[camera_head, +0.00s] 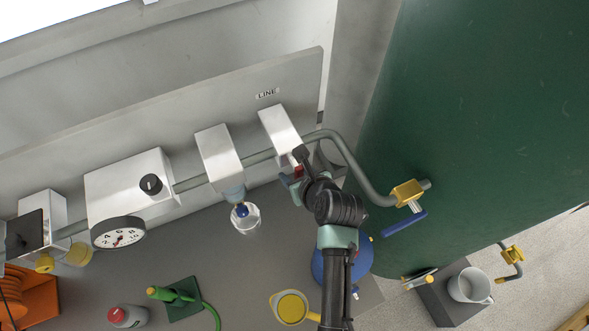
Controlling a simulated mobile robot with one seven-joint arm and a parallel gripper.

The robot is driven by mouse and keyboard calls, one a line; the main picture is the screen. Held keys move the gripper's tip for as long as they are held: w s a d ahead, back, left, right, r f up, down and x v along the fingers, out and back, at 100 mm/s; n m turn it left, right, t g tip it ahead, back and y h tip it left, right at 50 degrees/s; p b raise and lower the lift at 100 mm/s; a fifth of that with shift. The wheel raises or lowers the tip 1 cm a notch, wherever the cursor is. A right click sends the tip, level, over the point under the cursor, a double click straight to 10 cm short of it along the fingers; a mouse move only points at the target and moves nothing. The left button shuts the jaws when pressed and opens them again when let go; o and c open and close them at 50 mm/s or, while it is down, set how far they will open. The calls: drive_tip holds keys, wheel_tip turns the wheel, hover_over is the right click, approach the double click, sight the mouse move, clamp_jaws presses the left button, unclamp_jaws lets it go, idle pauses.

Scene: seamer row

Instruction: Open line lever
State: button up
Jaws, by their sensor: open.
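The LINE label (267,94) is on the grey back panel, above a white box (279,127) on the grey pipe. A small red part (299,171) shows just below this box, mostly hidden by my gripper. I cannot tell if it is the line lever. My gripper (291,178) is open at this red part; whether its fingers are around it or beside it cannot be told. At the pipe's right end, a brass valve (407,192) carries a blue lever handle (404,223), apart from my gripper.
A second white box (218,158) with a clear cup below it, and a dial gauge (118,232), are to the left. The bench holds a green tool (173,295), a red-capped bottle (128,316) and a yellow-topped jug (291,307). A grey mug (469,286) stands lower right.

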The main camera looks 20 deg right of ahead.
drive_tip(key=shift+w+f, duration=0.2)
drive_tip(key=shift+f, duration=0.05)
clamp_jaws()
idle(1.4)
